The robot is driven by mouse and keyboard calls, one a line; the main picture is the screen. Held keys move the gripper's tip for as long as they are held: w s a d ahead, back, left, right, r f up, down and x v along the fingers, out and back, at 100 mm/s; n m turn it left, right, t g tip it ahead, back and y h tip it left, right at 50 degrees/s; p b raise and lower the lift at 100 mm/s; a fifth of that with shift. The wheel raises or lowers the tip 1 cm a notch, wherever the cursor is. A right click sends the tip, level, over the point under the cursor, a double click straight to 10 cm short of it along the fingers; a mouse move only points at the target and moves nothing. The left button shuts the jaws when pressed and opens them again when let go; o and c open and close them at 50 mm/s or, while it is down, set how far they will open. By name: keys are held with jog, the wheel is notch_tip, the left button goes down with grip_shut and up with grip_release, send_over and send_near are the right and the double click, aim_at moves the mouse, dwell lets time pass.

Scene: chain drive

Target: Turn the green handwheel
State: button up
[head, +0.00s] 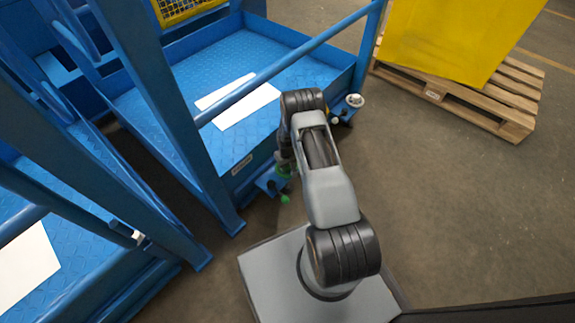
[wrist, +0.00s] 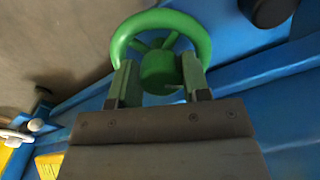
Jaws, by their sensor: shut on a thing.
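The green handwheel (wrist: 160,28) has a round rim, spokes and a thick hub, and fills the upper middle of the wrist view. My gripper (wrist: 158,75) is shut on it, with one finger on each side of the hub near the rim. The tips are partly hidden against the wheel, so the exact contact is unclear. In the head view only small green bits of the handwheel (head: 283,170) show beside the blue frame, largely hidden by my arm.
A blue platform (head: 225,65) with posts and rails stands left of my arm, close to the wheel. A black round knob (wrist: 267,10) is right of the wheel. A pallet (head: 510,90) with a yellow bin (head: 460,40) stands at upper right. Floor at right is clear.

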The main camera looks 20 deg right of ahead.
jog(key=shift+m, duration=0.3)
jog(key=m+b, duration=0.1)
jog(key=m, duration=0.3)
jog(key=shift+a, duration=0.1)
jog(key=m, duration=0.4)
jog(key=shift+w+a+m+b, duration=0.1)
jog(key=shift+m+b, duration=0.2)
jog(key=m, duration=0.4)
jog(key=shift+w+b, duration=0.1)
jog(key=shift+b, duration=0.2)
jog(key=shift+w+m, duration=0.15)
jog(key=shift+m, duration=2.65)
jog(key=o, duration=0.9)
jog(key=shift+o, duration=0.2)
jog(key=shift+r, duration=0.1)
